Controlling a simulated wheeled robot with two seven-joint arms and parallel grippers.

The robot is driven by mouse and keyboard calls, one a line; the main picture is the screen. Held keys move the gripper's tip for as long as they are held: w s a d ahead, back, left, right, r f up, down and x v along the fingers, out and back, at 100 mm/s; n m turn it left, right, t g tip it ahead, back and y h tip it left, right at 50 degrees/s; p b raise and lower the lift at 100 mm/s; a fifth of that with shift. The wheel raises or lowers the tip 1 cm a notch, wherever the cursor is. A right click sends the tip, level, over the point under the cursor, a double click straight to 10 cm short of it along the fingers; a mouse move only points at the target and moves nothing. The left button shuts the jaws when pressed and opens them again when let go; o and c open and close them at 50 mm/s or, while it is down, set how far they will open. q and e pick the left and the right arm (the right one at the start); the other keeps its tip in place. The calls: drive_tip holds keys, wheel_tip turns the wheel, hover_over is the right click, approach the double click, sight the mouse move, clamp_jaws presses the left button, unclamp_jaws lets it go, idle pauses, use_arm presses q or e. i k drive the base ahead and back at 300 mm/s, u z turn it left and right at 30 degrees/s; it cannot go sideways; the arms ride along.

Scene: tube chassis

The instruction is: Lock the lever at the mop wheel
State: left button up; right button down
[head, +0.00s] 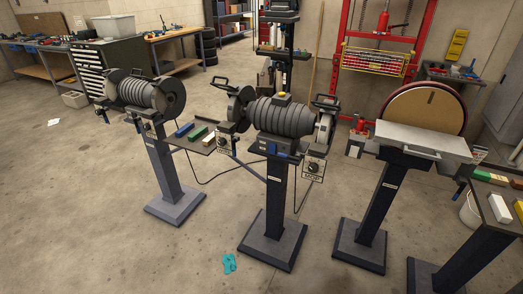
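Neither gripper shows in the head view. A pedestal machine with a ribbed motor (137,93) stands at the left, with a dark round wheel (175,97) on its right end. A second pedestal machine with a ribbed motor (281,117) stands in the middle. It has a dark wheel (237,106) on its left and a pale-edged wheel (323,130) on its right, each near a dark handled part.
A disc sander (425,112) with a grey table stands at the right. A small shelf (196,143) holds coloured bars. Cables hang between the machines. A teal cloth (229,264) lies on the floor. A drawer cabinet (105,70) stands behind. The front left floor is clear.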

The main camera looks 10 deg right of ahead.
sight(290, 158)
drive_tip(key=z, duration=0.1)
drive_tip(key=i, duration=0.8)
drive_tip(key=u, duration=0.1)
drive_tip(key=k, duration=0.7)
drive_tip(key=u, duration=0.95)
drive_tip(key=k, duration=0.7)
drive_tip(key=u, duration=0.75)
drive_tip(key=i, duration=1.3)
drive_tip(key=z, duration=1.05)
drive_tip(key=i, duration=0.4)
drive_tip(key=z, duration=0.45)
